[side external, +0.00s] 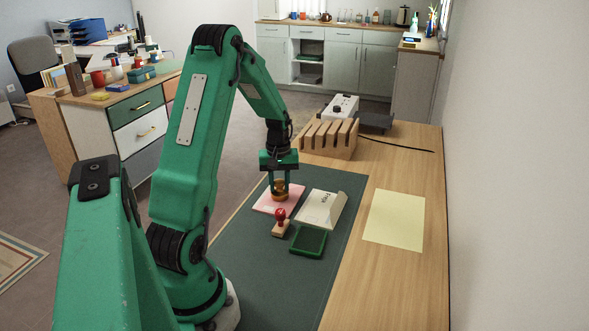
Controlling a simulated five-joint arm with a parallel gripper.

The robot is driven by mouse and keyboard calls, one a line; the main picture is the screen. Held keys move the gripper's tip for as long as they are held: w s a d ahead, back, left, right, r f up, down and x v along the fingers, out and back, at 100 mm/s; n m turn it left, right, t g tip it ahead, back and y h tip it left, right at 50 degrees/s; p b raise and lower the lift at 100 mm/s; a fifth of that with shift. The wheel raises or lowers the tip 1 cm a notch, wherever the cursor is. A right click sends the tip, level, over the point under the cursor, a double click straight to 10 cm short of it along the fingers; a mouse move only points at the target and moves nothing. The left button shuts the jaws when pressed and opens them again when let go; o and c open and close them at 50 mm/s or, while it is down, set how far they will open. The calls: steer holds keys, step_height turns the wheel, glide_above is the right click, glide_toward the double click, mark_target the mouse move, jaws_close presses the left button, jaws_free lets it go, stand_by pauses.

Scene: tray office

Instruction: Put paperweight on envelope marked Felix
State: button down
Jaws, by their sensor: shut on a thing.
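My gripper (280,193) points down and is shut on an amber-brown paperweight (280,196). The paperweight is over a pink envelope (264,206) on the dark green desk mat; I cannot tell whether it touches the envelope. To the right lies a cream envelope (317,215) with a raised flap and short dark writing, too small to read surely. No writing shows clearly on the pink envelope, which is partly hidden by the gripper and paperweight.
A red-knobbed stamp (281,222) and a green ink pad (308,241) stand in front of the envelopes. A slotted wooden rack (328,140) stands behind. A pale yellow sheet (394,220) lies at right. The front of the green mat (290,290) is clear.

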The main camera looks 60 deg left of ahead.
mark_target(279, 181)
steer(key=shift+f, duration=0.1)
steer(key=c, duration=1.1)
jaws_free()
steer(key=shift+o, duration=0.2)
step_height(279, 181, up, 12)
